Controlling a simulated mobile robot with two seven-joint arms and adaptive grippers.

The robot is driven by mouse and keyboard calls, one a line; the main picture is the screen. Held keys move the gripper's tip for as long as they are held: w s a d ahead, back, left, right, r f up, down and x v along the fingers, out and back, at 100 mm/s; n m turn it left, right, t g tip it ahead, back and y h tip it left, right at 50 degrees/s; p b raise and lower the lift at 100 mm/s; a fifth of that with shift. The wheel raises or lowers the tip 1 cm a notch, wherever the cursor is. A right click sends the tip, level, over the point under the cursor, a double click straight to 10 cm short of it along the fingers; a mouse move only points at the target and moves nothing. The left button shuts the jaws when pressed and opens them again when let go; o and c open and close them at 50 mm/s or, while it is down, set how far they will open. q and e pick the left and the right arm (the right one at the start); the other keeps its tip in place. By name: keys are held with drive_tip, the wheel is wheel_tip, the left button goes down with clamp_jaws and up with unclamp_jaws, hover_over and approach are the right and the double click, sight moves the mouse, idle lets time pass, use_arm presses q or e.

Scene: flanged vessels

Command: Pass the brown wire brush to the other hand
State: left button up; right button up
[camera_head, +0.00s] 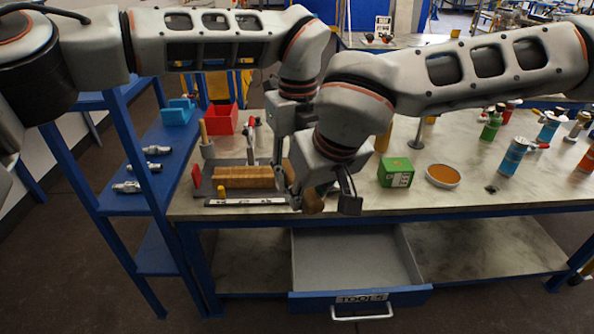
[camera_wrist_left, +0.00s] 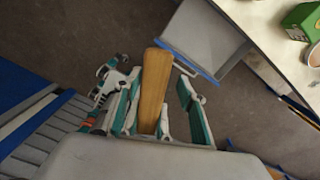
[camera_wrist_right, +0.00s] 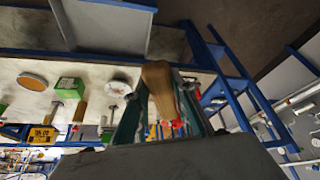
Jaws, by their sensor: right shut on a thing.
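The brown wire brush (camera_head: 313,201) shows only in part in the head view, its brown end poking out beneath the grippers near the bench's front edge. My right gripper (camera_head: 328,196) is shut on it. In the right wrist view, the brush (camera_wrist_right: 158,88) sits between the fingers. The bristles cannot be made out.
On the bench (camera_head: 480,180), a brown wooden block (camera_head: 240,178), a red bin (camera_head: 221,119) and a ruler-like strip (camera_head: 245,202) lie at left. A green box (camera_head: 395,172), a round dish (camera_head: 442,176) and several bottles stand at right. An open drawer (camera_head: 350,262) juts out below.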

use_arm(q)
clamp_jaws()
drive_tip(key=shift+d, duration=0.1)
use_arm(e)
drive_tip(key=o, duration=1.2)
drive_tip(key=shift+a, duration=0.1)
drive_tip(key=shift+o, duration=0.2)
drive_tip(key=shift+r, duration=0.1)
